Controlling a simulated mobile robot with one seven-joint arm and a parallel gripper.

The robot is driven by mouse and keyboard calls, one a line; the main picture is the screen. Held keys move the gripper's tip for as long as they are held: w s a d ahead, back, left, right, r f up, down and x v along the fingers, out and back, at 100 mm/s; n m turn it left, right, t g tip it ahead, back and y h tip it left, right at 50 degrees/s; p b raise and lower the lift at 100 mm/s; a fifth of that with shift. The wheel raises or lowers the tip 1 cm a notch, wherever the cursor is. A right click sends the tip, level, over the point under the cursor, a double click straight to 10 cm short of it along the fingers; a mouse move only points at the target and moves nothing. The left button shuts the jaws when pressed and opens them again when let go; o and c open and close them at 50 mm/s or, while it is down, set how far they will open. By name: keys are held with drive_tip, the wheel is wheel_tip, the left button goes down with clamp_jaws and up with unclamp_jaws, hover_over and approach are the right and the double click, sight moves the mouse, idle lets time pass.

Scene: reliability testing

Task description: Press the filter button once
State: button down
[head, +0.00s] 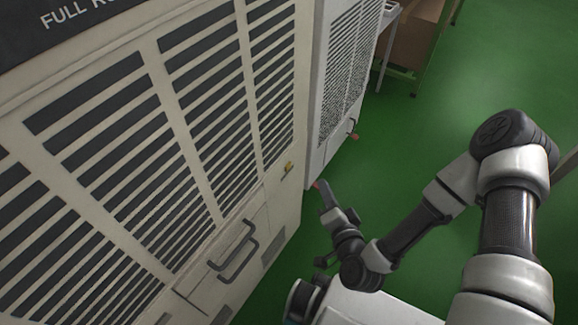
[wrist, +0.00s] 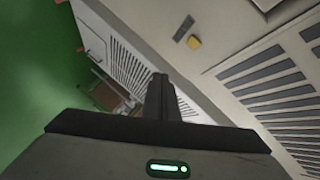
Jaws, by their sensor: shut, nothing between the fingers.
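A small yellow button (head: 288,167) sits on the lower right of the beige cabinet's (head: 302,100) front, just below the vents. I see no readable label on it. In the wrist view the yellow button (wrist: 194,42) shows above and to the right of the fingertips, beside a small dark strip (wrist: 181,28). My gripper (head: 322,187) is shut and empty. It is to the right of the button in the head view, apart from it, over the green floor. In the wrist view the closed fingers (wrist: 160,82) point toward the gap between the cabinets.
A handle (head: 236,250) sticks out from the beige cabinet's lower front. A second vented cabinet (head: 318,80) stands beyond, with a small handle (head: 352,130). A shelf with brown boxes (head: 412,45) is at the back.

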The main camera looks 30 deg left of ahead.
drive_tip(key=a, duration=0.7)
drive_tip(key=shift+w+a, duration=0.3)
drive_tip(key=shift+a, duration=0.05)
idle(1.7)
drive_tip(key=shift+a, duration=0.4)
drive_tip(key=shift+w+a, duration=0.1)
drive_tip(key=shift+a, duration=0.25)
idle(0.5)
drive_tip(key=shift+d, duration=0.75)
drive_tip(key=shift+s+d, duration=0.15)
drive_tip(key=shift+d, duration=1.1)
drive_tip(key=shift+s+d, duration=0.15)
drive_tip(key=shift+d, duration=1.1)
drive_tip(key=shift+w, duration=0.1)
